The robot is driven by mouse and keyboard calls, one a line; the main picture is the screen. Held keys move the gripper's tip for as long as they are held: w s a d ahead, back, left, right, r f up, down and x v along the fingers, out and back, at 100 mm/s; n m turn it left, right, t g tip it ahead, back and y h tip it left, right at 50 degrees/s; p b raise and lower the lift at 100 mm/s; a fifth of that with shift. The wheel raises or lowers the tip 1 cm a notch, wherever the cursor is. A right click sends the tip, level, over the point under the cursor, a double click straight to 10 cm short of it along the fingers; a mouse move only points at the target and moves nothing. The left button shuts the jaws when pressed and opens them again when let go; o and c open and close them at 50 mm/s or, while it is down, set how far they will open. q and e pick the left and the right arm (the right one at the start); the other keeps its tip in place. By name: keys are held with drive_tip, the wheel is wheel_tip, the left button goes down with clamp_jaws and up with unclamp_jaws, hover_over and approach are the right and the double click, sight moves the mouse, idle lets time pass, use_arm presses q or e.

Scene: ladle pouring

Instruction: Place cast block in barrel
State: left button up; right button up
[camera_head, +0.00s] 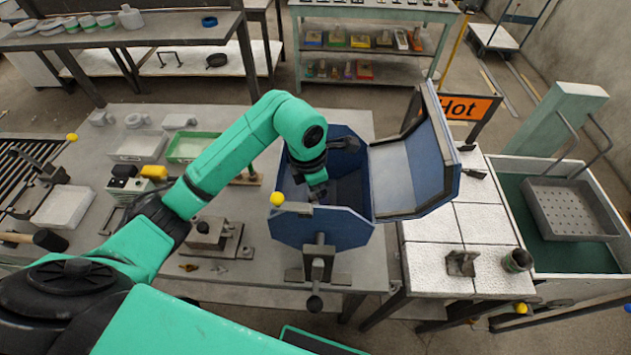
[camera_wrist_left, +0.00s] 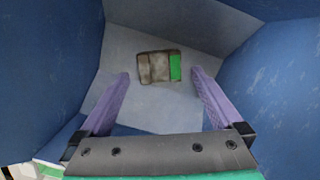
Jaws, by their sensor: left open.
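The barrel (camera_head: 325,229) is a blue, many-sided drum on a stand at the table's right end, with its hinged lid (camera_head: 425,165) swung open to the right. My left gripper (camera_head: 317,190) reaches down into its opening. In the left wrist view, a small brownish-grey block with a green end, apparently the cast block (camera_wrist_left: 156,68), lies on the pale inner surface of the barrel. My left gripper (camera_wrist_left: 160,74) is open, its purple fingers apart on either side of the block in the picture, with no contact visible. The block is hidden in the head view. My right gripper is out of view.
A grey table (camera_head: 268,279) holds a green tray (camera_head: 192,147), a metal fixture (camera_head: 208,232) and a mallet (camera_head: 49,240) to the left. A white-tiled table (camera_head: 483,220) and an orange "Hot" sign (camera_head: 467,108) stand right of the barrel. The barrel's blue walls surround my left gripper.

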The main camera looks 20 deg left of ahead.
use_arm(q)
wheel_tip(320, 180, up, 8)
drive_tip(key=b, duration=0.1)
drive_tip(key=shift+s+a+f+b, duration=0.15)
drive_tip(key=shift+s+a+b, duration=0.2)
drive_tip(key=shift+a, duration=0.1)
